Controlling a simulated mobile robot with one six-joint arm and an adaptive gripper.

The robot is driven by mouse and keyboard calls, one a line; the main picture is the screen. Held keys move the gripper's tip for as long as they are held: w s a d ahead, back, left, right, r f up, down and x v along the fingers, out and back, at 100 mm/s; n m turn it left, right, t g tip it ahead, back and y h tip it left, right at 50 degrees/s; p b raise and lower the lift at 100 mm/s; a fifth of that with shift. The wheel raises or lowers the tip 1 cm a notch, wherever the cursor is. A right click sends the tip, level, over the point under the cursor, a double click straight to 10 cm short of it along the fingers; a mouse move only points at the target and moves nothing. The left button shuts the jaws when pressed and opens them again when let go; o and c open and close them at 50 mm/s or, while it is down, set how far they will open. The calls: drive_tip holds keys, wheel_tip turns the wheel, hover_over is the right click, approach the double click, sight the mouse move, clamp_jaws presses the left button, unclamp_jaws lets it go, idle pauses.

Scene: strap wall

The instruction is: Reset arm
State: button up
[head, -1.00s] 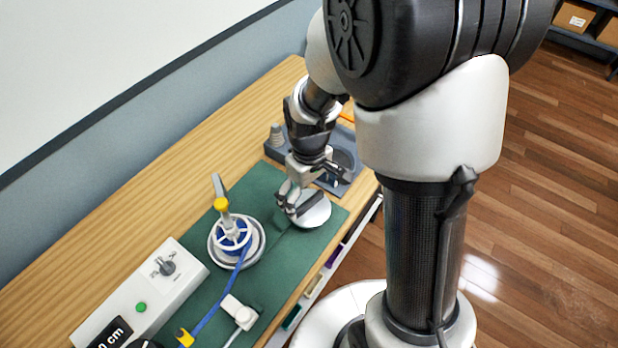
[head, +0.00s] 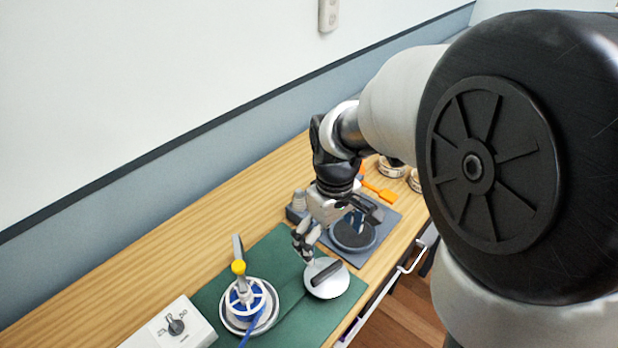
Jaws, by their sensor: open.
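My gripper (head: 305,248) is open and empty above the wooden bench, pointing down beside a round silver disc with a dark bar handle (head: 327,278). The fingertips appear near the disc's upper left edge; whether they touch it I cannot tell. The disc rests on the green mat (head: 290,325). My arm reaches in from the right and hides part of the bench's far end.
A blue-and-white spool device with a yellow knob (head: 246,301) stands on the mat. A white box with a dial (head: 172,330) is at the lower left. A grey tray (head: 382,237) and orange tool (head: 378,188) lie beyond my gripper. The bench's left strip is clear.

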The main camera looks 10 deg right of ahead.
drive_tip(key=s+r+m+t, duration=0.4)
drive_tip(key=s+r, duration=0.6)
drive_tip(key=s, duration=0.5)
drive_tip(key=shift+s+d+r+m+t, duration=0.2)
drive_tip(key=shift+r+m+t, duration=0.15)
drive_tip(key=shift+m, duration=0.15)
